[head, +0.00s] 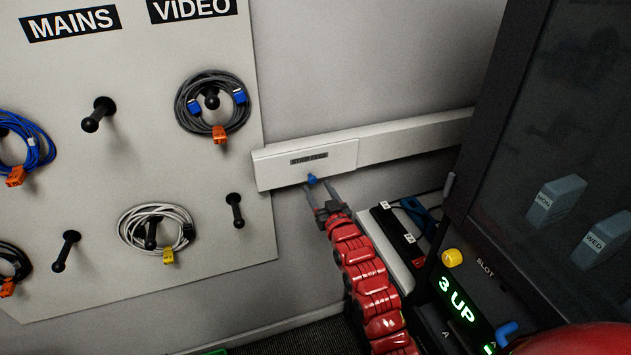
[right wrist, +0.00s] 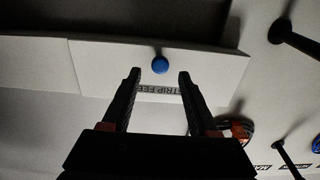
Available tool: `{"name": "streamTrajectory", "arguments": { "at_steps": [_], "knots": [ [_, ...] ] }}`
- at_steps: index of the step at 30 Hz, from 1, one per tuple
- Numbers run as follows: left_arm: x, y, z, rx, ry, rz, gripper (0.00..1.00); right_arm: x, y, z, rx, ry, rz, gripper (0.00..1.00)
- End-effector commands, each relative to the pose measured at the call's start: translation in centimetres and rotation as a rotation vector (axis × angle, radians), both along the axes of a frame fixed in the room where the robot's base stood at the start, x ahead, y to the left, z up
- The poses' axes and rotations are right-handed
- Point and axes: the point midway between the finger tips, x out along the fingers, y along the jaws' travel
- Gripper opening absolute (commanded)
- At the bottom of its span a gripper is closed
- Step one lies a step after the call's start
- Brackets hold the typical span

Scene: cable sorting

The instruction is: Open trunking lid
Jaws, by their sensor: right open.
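The trunking lid (head: 275,168) is a pale panel with a dark label strip, lying flat in line with the wall trunking (head: 415,132). A small blue knob (head: 311,179) sits at the lid's lower edge in the head view. My right gripper (head: 319,196) is open just below the knob. In the right wrist view the lid (right wrist: 215,68) appears upside down, with the blue knob (right wrist: 160,64) centred a little beyond my two open fingertips (right wrist: 158,76). I cannot see contact with the knob. My left gripper is not in view.
A pegboard (head: 60,190) with black pegs and coiled cables (head: 212,104) is left of the lid. A dark cabinet (head: 560,130) with a yellow knob (head: 452,257) stands at right. A power strip (head: 398,236) sits right of my arm. Bare wall lies below the lid.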

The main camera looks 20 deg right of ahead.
Motion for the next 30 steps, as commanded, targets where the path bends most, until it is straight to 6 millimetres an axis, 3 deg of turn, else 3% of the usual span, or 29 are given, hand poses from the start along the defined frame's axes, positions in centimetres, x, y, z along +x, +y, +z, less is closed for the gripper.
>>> {"name": "streamTrajectory", "arguments": {
  "at_steps": [7,19,28,30],
  "knots": [
    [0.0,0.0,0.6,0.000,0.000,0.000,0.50,2.3,0.1,0.0,0.000,0.000,0.001,0.60],
    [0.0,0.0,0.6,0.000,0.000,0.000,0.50,2.8,0.1,-0.1,0.002,0.001,0.000,0.58],
    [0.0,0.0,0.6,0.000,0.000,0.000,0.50,2.8,0.1,-0.1,0.001,0.001,0.000,0.04],
    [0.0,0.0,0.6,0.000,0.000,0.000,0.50,2.8,0.1,-0.1,0.002,0.001,0.000,0.00]
  ]
}}
